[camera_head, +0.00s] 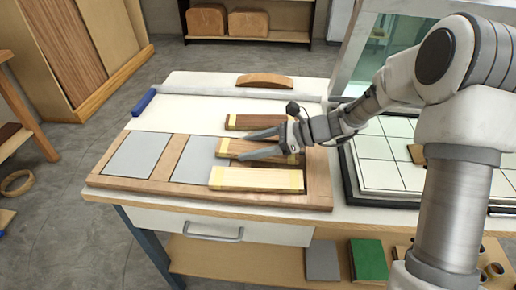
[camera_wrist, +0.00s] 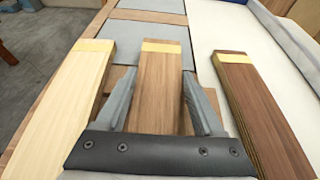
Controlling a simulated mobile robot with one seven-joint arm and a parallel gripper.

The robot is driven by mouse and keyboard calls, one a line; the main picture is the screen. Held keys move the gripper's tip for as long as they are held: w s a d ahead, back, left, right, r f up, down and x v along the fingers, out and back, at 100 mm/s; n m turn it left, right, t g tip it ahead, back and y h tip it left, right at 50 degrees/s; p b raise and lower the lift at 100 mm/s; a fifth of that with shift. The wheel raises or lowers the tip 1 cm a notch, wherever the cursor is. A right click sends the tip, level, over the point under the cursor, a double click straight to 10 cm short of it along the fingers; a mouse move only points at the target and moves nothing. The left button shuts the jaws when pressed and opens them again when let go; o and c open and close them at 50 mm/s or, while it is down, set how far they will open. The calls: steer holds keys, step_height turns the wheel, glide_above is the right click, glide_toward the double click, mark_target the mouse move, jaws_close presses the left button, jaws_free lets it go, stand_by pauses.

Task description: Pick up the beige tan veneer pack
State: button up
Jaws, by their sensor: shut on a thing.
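Three veneer packs with yellow end bands lie side by side. The beige tan pack (camera_head: 230,147) is the middle one; it also shows in the wrist view (camera_wrist: 160,85). My gripper (camera_head: 246,146) is shut on it, one finger along each long side, as the wrist view also shows (camera_wrist: 161,76). The pack looks level, at or close to the board; I cannot tell whether it is lifted. My wrist hides part of its right end in the head view. The pale cream pack (camera_head: 252,178) lies on the near side, and the dark brown pack (camera_head: 243,122) on the far side.
A curved wooden piece (camera_head: 264,81) and a blue-ended roller (camera_head: 144,102) lie behind. A white-tiled press bed (camera_head: 384,168) stands right. Neighbouring packs leave narrow gaps beside my fingers.

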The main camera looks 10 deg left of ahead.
steer(key=shift+c, duration=0.8)
steer(key=shift+r, duration=0.1)
